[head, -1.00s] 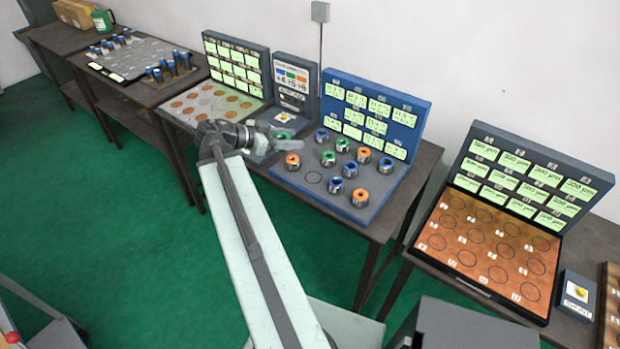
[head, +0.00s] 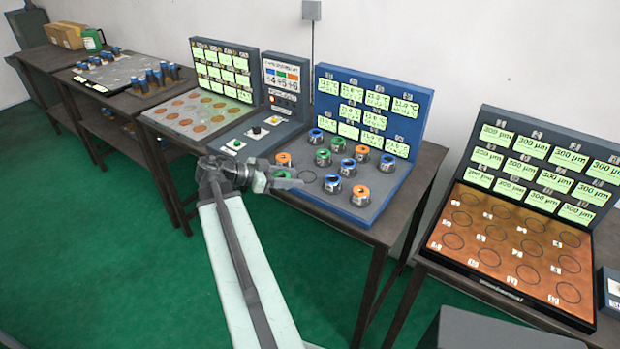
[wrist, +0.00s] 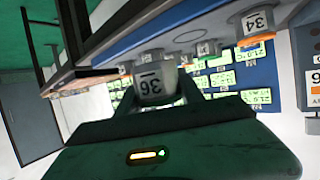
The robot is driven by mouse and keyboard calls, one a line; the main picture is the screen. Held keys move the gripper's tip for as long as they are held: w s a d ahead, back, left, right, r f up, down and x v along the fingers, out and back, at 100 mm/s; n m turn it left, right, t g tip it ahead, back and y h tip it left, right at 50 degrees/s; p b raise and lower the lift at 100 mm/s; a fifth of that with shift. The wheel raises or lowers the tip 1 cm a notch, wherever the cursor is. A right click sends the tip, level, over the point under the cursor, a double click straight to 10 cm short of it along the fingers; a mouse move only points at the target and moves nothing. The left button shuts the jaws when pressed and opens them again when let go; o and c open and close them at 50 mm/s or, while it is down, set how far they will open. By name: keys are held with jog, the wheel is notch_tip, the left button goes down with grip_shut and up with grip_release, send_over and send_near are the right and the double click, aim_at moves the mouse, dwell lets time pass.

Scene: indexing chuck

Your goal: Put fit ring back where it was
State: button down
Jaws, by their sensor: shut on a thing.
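My gripper (head: 283,178) is shut on a metal fit ring, just left of and slightly above the front of the blue tray (head: 385,208). In the wrist view the held ring (wrist: 153,82) sits between the fingers and bears the number 36, upside down. In the head view the fingers partly hide it, with a little green showing. A bare outlined circle (head: 307,177) on the tray lies just right of the fingertips. Rings with orange, blue and green tops stand around it, such as a blue one (head: 332,183) and an orange one (head: 284,159).
A blue panel of green labels (head: 372,105) rises behind the tray. A button console (head: 254,133) stands to the left. A copper-coloured board with circles (head: 505,250) is on the right-hand table. Another ring marked 34 (wrist: 257,20) is near in the wrist view.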

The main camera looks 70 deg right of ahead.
jog(key=b, duration=0.1)
send_over(314, 175)
jog(key=shift+w+a+f, duration=0.2)
jog(key=shift+a+f, duration=0.1)
jog(key=shift+f, duration=0.3)
jog(key=shift+s+d, duration=0.15)
jog(key=shift+d, duration=0.45)
jog(key=f+b, duration=0.4)
jog(key=shift+a, duration=0.2)
jog(key=c, duration=0.7)
grip_release()
jog(key=shift+c, duration=0.2)
jog(key=shift+w+a+r+p, duration=0.2)
jog(key=shift+w+r+p, duration=0.05)
jog(key=shift+r+p, duration=0.25)
jog(key=p+v, duration=0.4)
jog(key=v, duration=0.7)
jog(key=shift+w+a, duration=0.1)
